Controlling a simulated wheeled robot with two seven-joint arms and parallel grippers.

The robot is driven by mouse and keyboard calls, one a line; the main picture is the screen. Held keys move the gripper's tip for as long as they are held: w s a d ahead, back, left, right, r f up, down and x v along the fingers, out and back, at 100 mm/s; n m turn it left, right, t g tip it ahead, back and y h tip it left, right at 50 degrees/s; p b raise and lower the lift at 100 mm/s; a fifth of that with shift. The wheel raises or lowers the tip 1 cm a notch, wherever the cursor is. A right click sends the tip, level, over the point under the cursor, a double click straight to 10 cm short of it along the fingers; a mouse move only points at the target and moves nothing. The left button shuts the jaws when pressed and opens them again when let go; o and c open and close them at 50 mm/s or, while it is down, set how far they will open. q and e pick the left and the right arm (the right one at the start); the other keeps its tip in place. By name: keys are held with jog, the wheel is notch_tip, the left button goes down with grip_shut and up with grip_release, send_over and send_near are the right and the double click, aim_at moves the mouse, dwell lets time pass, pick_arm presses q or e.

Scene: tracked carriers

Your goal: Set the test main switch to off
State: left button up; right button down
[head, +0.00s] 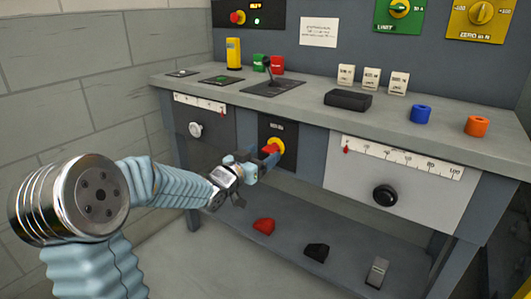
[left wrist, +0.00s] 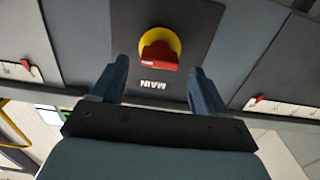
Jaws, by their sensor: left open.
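The main switch (head: 275,146) is a red handle on a yellow round plate, set in a dark panel in the middle of the bench front. In the left wrist view the switch (left wrist: 160,48) is at the top centre, above an upside-down "MAIN" label. My left gripper (head: 259,165) is just in front of the panel, at and below the switch. Its two fingers (left wrist: 158,66) are open, one on each side of the red handle, with gaps on both sides. Nothing is held. Part of the switch is hidden by a finger in the head view. My right gripper is not in view.
A drawer-like panel with a scale and black knob (head: 385,195) is at right; another with a pale knob (head: 195,129) is at left. A lever (head: 268,68) stands on the bench top. Red (head: 264,226) and black (head: 317,252) blocks lie on the lower shelf.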

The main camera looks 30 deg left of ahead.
aim_at(271, 150)
pick_arm(q)
jog(key=shift+w+d, duration=0.1)
jog(key=shift+w, duration=1)
jog(key=c, duration=1.1)
jog(key=shift+o, duration=0.2)
